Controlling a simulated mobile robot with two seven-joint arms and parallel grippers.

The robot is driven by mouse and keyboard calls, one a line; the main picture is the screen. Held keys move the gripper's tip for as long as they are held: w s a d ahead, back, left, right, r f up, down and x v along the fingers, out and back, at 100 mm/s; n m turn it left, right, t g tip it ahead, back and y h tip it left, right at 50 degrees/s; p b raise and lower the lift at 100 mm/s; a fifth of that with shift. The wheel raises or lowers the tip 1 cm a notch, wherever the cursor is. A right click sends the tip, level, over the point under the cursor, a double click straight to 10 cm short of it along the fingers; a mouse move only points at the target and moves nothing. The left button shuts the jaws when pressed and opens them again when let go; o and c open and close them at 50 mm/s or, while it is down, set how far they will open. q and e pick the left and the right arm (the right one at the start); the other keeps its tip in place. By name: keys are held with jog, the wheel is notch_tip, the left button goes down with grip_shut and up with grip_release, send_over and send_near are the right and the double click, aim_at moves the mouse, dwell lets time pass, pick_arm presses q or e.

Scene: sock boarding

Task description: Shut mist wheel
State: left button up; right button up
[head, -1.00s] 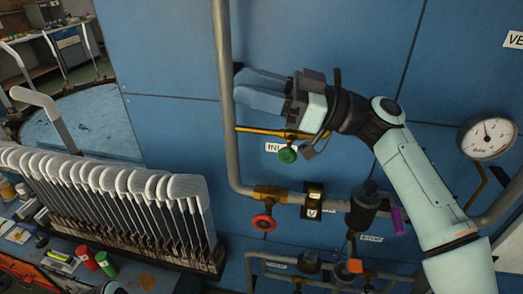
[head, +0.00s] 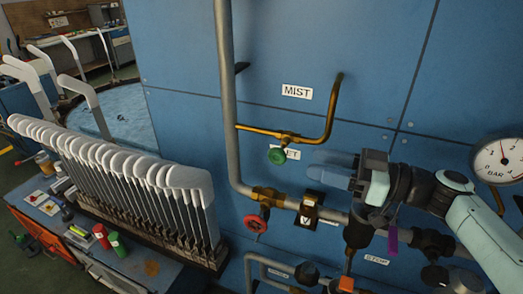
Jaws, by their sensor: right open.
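A small green hand wheel (head: 277,156) sits on a thin brass branch pipe (head: 331,122) below the MIST label (head: 297,91). The wheel partly covers a second label, of which "ET" (head: 293,154) shows. A red hand wheel (head: 255,224) hangs on the thick grey pipe (head: 229,120) lower down. My right gripper (head: 328,176) is open and empty, its fingers pointing left. It is to the right of and slightly below the green wheel, apart from it, just above the grey pipe's horizontal run. My left gripper is not in view.
A valve with a purple lever (head: 392,240) is below my right wrist. A pressure gauge (head: 500,160) is at the right edge. A rack of white sock boards (head: 150,185) stands on the left bench. The blue wall panel (head: 390,50) is clear above.

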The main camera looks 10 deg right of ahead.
aim_at(277, 156)
jog(key=p+x, duration=0.2)
jog(key=x, duration=1)
grip_shut()
